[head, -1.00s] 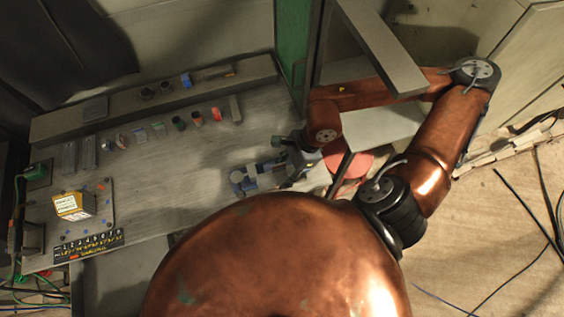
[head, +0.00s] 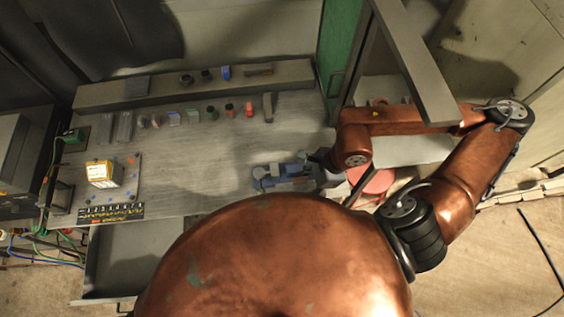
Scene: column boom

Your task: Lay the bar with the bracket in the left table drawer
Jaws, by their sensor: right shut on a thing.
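My right gripper (head: 302,173) is low over the right front part of the grey worktable, its arm coming in from the right. It is shut on a blue-grey piece (head: 268,179), which looks like the bar with the bracket and points left from the jaws. Its exact shape and whether it touches the tabletop are hard to tell. The left table drawer (head: 112,292) is pulled open below the table's left front edge, and the part in view looks empty. My copper-coloured body hides its right side. My left gripper is not in view.
Several small items, among them a red cup (head: 249,109) and an upright grey bar (head: 267,106), stand in a row at the back. A raised shelf (head: 165,91) runs behind them. A board with a yellow box (head: 104,174) is at the left. The table's middle is clear.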

